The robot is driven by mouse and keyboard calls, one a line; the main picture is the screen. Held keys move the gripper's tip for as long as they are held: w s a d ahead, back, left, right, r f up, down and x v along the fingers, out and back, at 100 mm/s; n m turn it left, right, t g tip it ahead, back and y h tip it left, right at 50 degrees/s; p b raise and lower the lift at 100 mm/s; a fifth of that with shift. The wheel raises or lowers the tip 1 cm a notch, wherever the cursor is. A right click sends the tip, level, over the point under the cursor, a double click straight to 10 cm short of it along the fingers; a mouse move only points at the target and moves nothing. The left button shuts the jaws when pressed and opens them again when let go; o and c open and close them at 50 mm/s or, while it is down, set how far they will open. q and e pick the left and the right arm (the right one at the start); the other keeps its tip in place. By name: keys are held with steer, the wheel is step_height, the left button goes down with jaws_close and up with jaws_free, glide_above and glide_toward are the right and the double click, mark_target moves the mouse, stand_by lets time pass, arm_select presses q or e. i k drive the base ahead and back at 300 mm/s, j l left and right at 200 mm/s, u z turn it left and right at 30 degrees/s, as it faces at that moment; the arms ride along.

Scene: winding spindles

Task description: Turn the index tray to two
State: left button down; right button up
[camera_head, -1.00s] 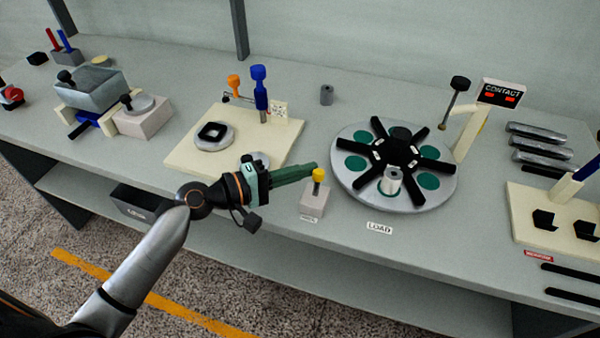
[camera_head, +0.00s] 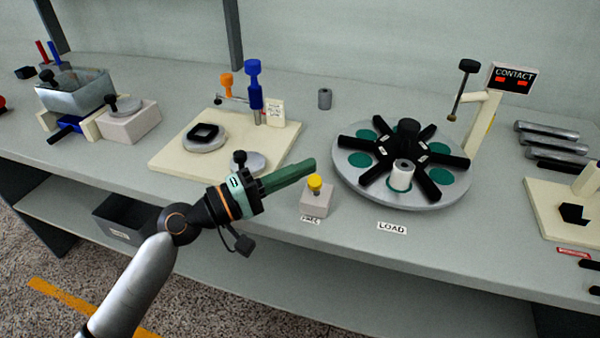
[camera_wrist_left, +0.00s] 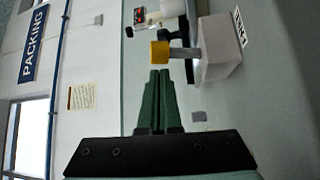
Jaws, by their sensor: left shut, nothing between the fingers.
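The index tray (camera_head: 455,190) is a round grey disc with black spokes and green round pads, right of centre in the head view. A pale hollow cylinder (camera_head: 401,176) stands on it at the front, by the LOAD label (camera_head: 392,226). A yellow-capped button (camera_head: 314,182) rises from a small pale block (camera_head: 316,203) left of the tray. My left gripper (camera_head: 312,164) is shut and empty, its green fingers just above and left of the yellow cap. In the left wrist view, the yellow cap (camera_wrist_left: 160,54) lies just beyond the shut fingertips (camera_wrist_left: 160,72). My right gripper is out of view.
A cream board (camera_head: 170,160) with blue and orange posts lies left of the gripper. A CONTACT sign (camera_head: 513,77) and a black-knobbed lever (camera_head: 468,66) stand behind the tray. Metal bars (camera_head: 548,137) lie at the right. The bench front edge is clear.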

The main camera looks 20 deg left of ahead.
mark_target(365, 152)
steer(key=k+j, duration=0.4)
steer(key=j, duration=0.25)
steer(key=k+j, duration=0.15)
steer(key=j, duration=0.15)
